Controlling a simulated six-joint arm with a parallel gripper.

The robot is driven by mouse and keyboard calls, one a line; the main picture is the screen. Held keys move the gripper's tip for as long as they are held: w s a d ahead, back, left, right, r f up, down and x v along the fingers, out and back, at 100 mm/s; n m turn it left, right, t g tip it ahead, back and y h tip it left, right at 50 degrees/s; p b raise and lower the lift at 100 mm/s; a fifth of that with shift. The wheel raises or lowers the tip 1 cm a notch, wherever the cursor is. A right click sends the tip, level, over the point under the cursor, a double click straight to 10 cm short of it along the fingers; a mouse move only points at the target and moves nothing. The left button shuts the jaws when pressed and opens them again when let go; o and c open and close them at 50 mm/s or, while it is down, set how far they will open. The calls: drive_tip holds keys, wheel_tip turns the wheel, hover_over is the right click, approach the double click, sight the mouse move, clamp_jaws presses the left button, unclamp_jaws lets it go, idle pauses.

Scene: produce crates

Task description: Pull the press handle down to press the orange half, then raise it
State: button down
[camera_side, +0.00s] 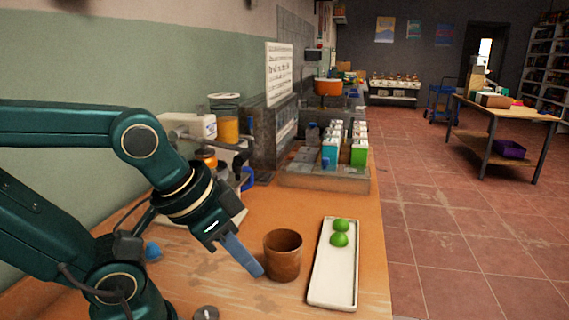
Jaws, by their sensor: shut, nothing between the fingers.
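My gripper (258,273) is in the lower middle of the side view, pointing down and right. Its blue-grey fingers are shut and empty, low over the counter and just left of a brown cup (283,258). The press seems to be the pale machine (196,126) against the wall behind my arm, partly hidden by it. An orange-coloured piece (206,154) shows at the machine, perhaps the orange half. I cannot tell which dark part there is the press handle, or whether it is up or down.
A white tray (323,283) with two green pieces (340,232) lies right of the cup, by the counter's right edge. A crate (310,180) with several cartons stands behind. A blue round thing (152,251) lies left of my gripper. Bare counter shows between the cup and crate.

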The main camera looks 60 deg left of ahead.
drive_tip(key=shift+f, duration=0.5)
idle(0.4)
wheel_tip(320, 180, up, 8)
idle(1.1)
wheel_tip(320, 180, down, 7)
idle(0.6)
drive_tip(key=shift+r, duration=0.1)
idle(0.8)
